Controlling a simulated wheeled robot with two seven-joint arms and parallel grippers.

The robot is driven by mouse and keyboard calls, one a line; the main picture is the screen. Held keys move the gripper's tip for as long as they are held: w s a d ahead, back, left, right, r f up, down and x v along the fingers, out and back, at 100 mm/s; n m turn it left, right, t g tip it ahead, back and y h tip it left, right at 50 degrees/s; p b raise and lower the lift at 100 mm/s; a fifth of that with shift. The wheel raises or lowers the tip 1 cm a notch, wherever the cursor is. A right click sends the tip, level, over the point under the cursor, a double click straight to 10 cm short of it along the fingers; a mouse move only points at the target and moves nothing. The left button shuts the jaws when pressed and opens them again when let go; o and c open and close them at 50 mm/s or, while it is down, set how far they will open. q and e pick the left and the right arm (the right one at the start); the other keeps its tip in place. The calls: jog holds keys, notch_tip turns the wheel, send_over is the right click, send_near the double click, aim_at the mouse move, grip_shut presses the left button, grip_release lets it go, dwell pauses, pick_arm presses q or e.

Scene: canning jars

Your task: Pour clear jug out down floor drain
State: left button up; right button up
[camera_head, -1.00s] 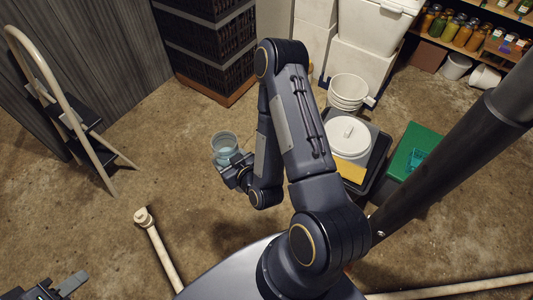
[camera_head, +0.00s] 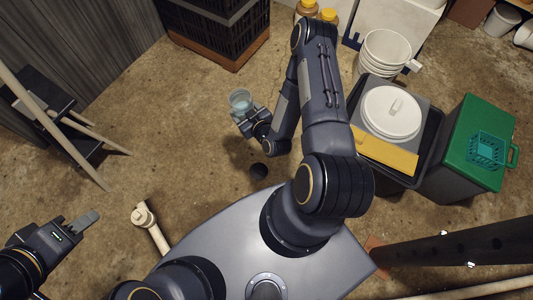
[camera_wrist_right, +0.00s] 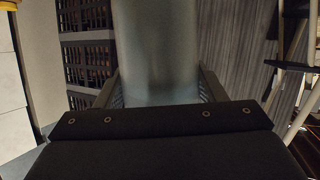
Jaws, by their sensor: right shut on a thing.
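The clear jug (camera_head: 240,101) is a see-through container with pale bluish liquid in it, upright above the concrete floor. My right gripper (camera_head: 246,113) is shut on it. In the right wrist view the jug (camera_wrist_right: 156,50) fills the space between the two fingers. A dark round spot (camera_head: 259,171) on the floor, which looks like the floor drain, lies below and slightly right of the jug in the head view. My left gripper (camera_head: 84,221) is empty at the lower left, far from the jug; its finger gap is unclear.
A step ladder (camera_head: 60,125) stands at the left. A black crate stack (camera_head: 225,35) is at the back. White buckets (camera_head: 385,50), a lidded white tub (camera_head: 392,112) and a green-lidded bin (camera_head: 480,135) stand right. A pale pipe (camera_head: 150,230) lies in front. Floor around the dark spot is clear.

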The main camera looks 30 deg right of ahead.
jog(key=shift+n+t, duration=0.4)
jog(key=shift+n, duration=0.2)
jog(key=s+d+f+b, duration=0.1)
jog(key=f+b, duration=0.5)
jog(key=f, duration=0.6)
jog(key=s+d+f+b, duration=0.1)
jog(key=d+f+b, duration=0.2)
jog(key=f+b, duration=0.4)
jog(key=d+f+b, duration=0.3)
jog(key=f+b, duration=0.4)
jog(key=f, duration=1.1)
jog(key=shift+s+d, duration=0.1)
jog(key=shift+s, duration=0.3)
jog(key=shift+s+d+f+b, duration=0.1)
jog(key=shift+f+b, duration=0.15)
jog(key=shift+b, duration=0.15)
jog(key=shift+s, duration=0.1)
jog(key=shift+s, duration=0.15)
jog(key=shift+r, duration=0.1)
